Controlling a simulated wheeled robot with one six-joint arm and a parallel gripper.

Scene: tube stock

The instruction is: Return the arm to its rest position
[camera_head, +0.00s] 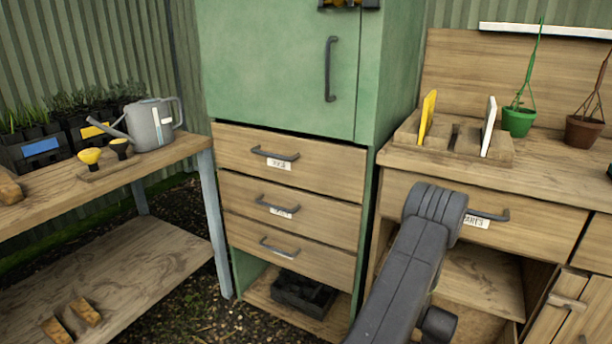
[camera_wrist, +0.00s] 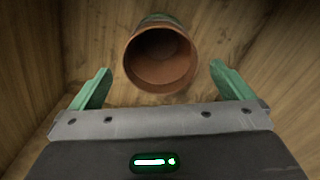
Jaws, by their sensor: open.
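My gripper (camera_wrist: 160,70) is open, with a green finger on each side in the wrist view. A terracotta pot (camera_wrist: 161,58) lies ahead of the fingers, with its round opening facing the camera. The fingers show on either side of it in the picture, with gaps, and nothing is held. Wooden panels (camera_wrist: 285,60) surround the pot. In the head view, my dark grey arm (camera_head: 405,270) rises in front of the right workbench (camera_head: 500,182). My gripper is hidden in that view.
The bench's drawer handle (camera_head: 490,215) is close beside my arm, above an open shelf (camera_head: 480,280). A green cabinet (camera_head: 280,65) with wooden drawers stands left of it. A table (camera_head: 60,202) with a watering can (camera_head: 150,125) is at far left.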

